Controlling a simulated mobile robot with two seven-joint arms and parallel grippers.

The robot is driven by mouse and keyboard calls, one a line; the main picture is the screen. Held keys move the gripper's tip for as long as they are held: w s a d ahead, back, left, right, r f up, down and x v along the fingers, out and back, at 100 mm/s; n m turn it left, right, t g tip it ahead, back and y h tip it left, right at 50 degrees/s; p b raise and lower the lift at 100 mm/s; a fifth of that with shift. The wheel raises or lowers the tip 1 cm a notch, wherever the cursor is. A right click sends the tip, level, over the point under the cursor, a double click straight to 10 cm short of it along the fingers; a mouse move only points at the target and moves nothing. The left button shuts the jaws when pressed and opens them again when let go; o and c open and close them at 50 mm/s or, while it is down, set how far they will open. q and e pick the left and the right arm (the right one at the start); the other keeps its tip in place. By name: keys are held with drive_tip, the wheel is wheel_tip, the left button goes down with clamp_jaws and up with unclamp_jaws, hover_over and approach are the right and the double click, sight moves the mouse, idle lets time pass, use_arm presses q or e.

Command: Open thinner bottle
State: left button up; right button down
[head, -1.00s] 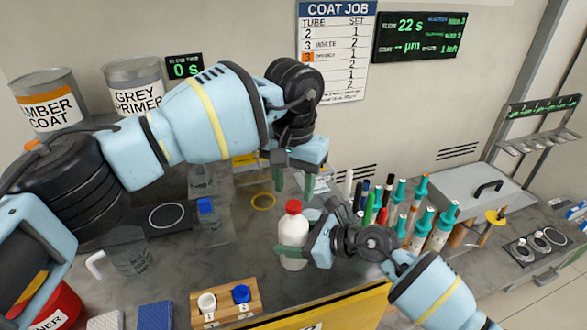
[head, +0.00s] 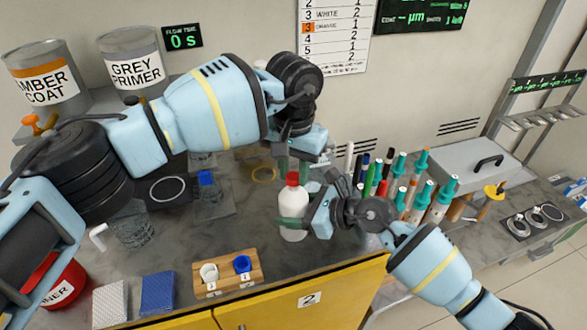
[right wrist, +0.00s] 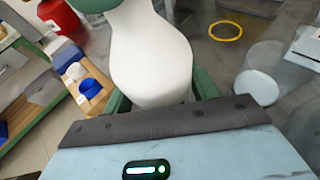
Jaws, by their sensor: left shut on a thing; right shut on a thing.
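The white bottle (head: 292,207) with a red cap (head: 292,180) stands upright on the grey bench in the head view; no label on it is readable. My right gripper (head: 298,220) is shut on the bottle's body from the right side. The bottle's white body (right wrist: 150,55) also fills the middle of the right wrist view between the green fingers, with its cap out of frame.
Pens and teal-capped tubes (head: 405,195) crowd close to the right of the bottle. A wooden holder (head: 227,283) with a white and a blue cup stands in front. A red container (head: 58,290) is front left.

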use_arm(q)
drive_tip(key=n, duration=0.4)
clamp_jaws()
drive_tip(key=n, duration=1.5)
drive_tip(key=shift+n, duration=0.4)
drive_tip(key=n, duration=0.4)
drive_tip(key=shift+n, duration=0.3)
drive_tip(key=n, duration=0.3)
drive_tip(key=shift+r, duration=0.1)
drive_tip(key=n, duration=2.6)
drive_tip(key=shift+r+n, duration=0.1)
drive_tip(key=shift+n, duration=0.3)
drive_tip(key=shift+d, duration=0.1)
